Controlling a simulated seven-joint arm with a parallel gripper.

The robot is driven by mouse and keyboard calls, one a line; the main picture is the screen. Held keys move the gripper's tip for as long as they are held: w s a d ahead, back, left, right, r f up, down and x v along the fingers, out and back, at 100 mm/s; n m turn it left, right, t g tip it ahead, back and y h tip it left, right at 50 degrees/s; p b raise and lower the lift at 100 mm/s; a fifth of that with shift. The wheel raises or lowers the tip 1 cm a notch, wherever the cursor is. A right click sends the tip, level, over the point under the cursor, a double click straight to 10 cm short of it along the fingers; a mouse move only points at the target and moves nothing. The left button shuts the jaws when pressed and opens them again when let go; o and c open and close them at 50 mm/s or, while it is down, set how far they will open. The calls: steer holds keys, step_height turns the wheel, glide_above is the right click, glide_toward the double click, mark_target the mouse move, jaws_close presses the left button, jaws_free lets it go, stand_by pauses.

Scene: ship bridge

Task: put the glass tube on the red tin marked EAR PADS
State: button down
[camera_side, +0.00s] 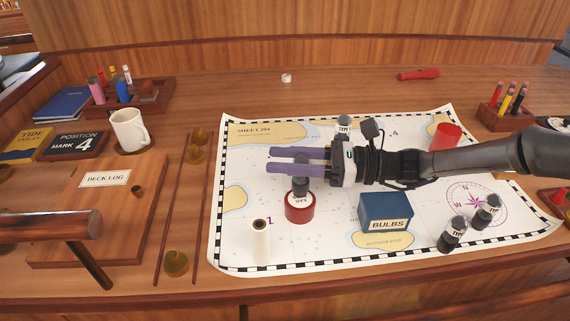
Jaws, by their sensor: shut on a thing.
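The red tin (299,213), with a white label of which I read only part, stands on the chart left of centre. My gripper (275,160) reaches in from the right, its two purple fingers pointing left above the tin. It is shut on a dark tube (302,187), taken as the glass tube, which is mostly hidden by the fingers. The tube's lower part shows upright over the tin's top; I cannot tell whether it touches the lid. Other dark-capped tubes marked TYPE stand at the chart's right front (453,234), (487,210) and behind my gripper (343,123).
A cream cylinder (261,245) stands in front of the tin. A blue BULBS box (385,213) is to its right. A red cylinder (446,135) stands behind my arm. Brass pieces (176,263) and thin rods lie left of the chart.

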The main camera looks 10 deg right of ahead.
steer(key=shift+f, duration=0.65)
steer(key=shift+f, duration=0.1)
steer(key=shift+c, duration=2.4)
jaws_free()
steer(key=shift+f, duration=0.1)
steer(key=shift+r, duration=0.2)
steer(key=s+d, duration=0.2)
steer(key=d, duration=1)
steer(key=shift+s, duration=0.2)
